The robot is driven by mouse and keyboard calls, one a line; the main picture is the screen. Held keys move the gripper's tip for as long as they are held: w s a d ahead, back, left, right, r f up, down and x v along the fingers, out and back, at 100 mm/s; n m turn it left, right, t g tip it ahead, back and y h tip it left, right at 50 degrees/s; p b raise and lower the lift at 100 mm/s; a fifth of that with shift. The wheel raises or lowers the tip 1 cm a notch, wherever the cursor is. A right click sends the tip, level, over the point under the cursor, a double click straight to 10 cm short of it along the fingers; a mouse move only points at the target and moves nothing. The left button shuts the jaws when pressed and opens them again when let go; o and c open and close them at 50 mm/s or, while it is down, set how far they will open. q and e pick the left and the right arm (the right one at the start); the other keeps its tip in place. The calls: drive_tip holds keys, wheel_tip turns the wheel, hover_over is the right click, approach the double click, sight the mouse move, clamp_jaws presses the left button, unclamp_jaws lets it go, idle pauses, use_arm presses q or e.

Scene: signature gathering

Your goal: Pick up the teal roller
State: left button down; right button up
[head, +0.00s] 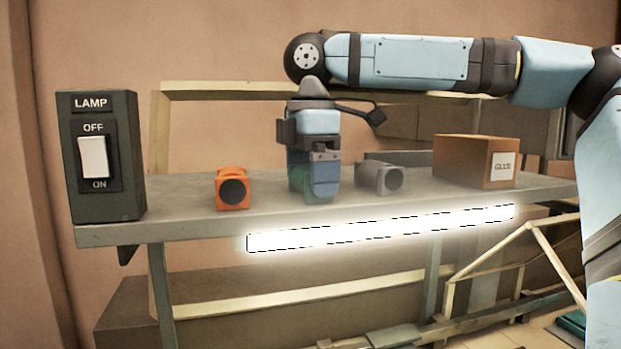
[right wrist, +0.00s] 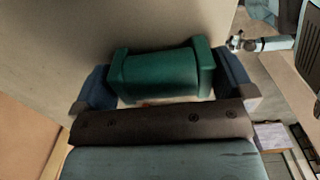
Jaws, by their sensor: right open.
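The teal roller (right wrist: 158,74) lies on the grey shelf (head: 180,222), a short barrel with wider end blocks. In the right wrist view it sits between the two dark blue fingers of my right gripper (right wrist: 164,82), with a finger beyond each end. In the head view the right gripper (head: 316,186) points down over the roller (head: 299,182) and largely hides it. The right gripper is open around the roller; whether a finger touches it I cannot tell. My left gripper is not in view.
An orange roller (head: 232,188) stands to the left and a grey roller (head: 379,177) close to the right. A brown glue box (head: 460,161) is further right, a lamp switch box (head: 103,205) at far left. A bright lamp tube (head: 380,229) runs along the shelf's front.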

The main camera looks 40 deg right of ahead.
drive_tip(key=shift+a, duration=0.1)
drive_tip(key=shift+c, duration=0.2)
drive_tip(key=shift+a+r, duration=0.1)
drive_tip(key=c, duration=0.7)
drive_tip(key=shift+r, duration=0.15)
